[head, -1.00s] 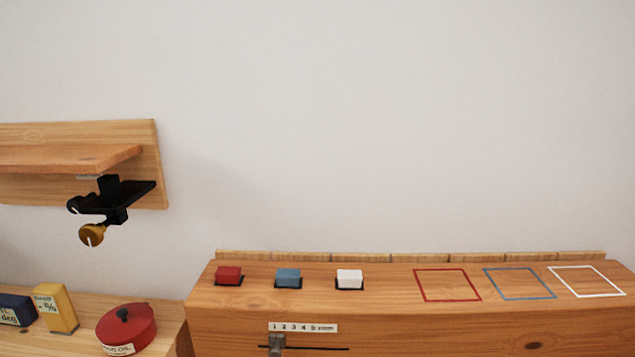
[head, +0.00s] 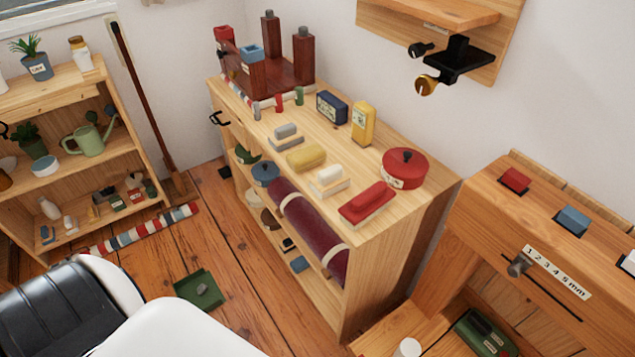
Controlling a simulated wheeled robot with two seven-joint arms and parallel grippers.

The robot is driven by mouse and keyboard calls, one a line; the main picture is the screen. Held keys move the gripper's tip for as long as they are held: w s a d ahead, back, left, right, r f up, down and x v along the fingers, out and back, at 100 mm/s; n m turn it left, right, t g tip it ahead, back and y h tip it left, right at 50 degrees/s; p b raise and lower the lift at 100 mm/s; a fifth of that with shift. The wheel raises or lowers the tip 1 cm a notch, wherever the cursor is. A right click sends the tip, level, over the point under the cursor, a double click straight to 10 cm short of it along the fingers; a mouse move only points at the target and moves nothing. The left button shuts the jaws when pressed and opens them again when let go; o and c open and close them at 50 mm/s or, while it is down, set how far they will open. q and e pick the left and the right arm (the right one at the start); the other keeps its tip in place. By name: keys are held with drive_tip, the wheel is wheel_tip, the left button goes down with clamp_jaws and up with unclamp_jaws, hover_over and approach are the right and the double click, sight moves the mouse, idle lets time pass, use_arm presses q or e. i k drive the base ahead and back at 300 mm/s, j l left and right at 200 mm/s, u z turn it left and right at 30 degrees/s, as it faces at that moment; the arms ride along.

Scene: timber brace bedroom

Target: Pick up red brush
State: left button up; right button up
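The red brush (head: 367,204) lies on the front right part of the light wooden cabinet top (head: 330,222), near its front edge. It has a red back over a paler base. Nothing covers it. A white-topped brush (head: 328,181), a yellow brush or sponge (head: 306,157) and a grey block (head: 286,136) lie in a row to its left. A white and black arm part of mine shows at the lower left. Neither gripper shows in the head view.
A red lidded tin (head: 404,168) stands behind the brush. Yellow (head: 362,122) and dark blue (head: 331,106) boxes stand farther back. A wooden bench (head: 548,230) is at right, a plant shelf (head: 60,90) at left. A green dustpan (head: 199,290) lies on the floor.

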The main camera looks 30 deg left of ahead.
sight(364, 208)
drive_tip(key=u, duration=1.15)
drive_tip(key=k+l+u, duration=0.1)
drive_tip(key=u, duration=0.3)
drive_tip(key=k+l+u, duration=0.1)
drive_tip(key=u, duration=0.35)
drive_tip(key=k+l, duration=0.15)
drive_tip(key=k, duration=0.2)
drive_tip(key=k+l, duration=0.1)
drive_tip(key=k, duration=0.25)
